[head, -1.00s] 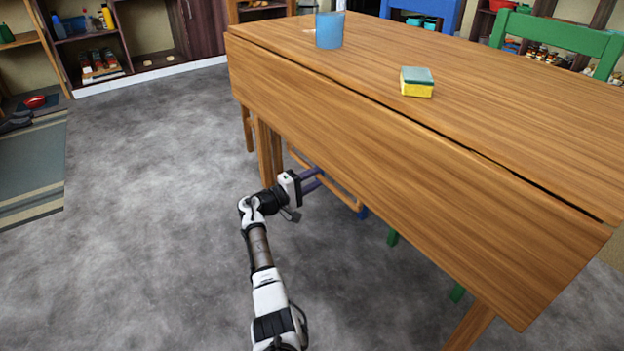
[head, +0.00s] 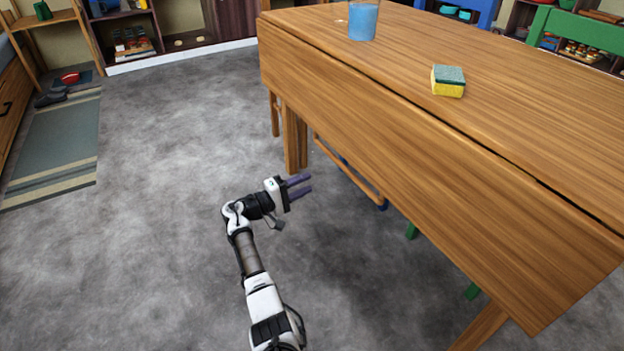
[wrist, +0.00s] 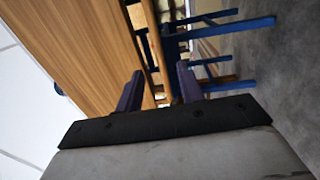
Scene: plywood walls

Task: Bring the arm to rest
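My gripper (head: 306,185) is out in front of my body, above the grey floor and to the left of the wooden table (head: 430,175). Its two purple fingers stand apart with nothing between them. They point right, toward the table's hanging side leaf, and look clear of it. In the wrist view my gripper (wrist: 158,80) shows both fingers spread and empty, with the table (wrist: 85,50) at the left of the picture.
A blue cup (head: 363,20) and a yellow-green sponge (head: 448,81) stand on the table. A blue chair (wrist: 235,25) shows beyond the fingers. A striped mat (head: 58,140) lies at the left. The floor left of my arm is clear.

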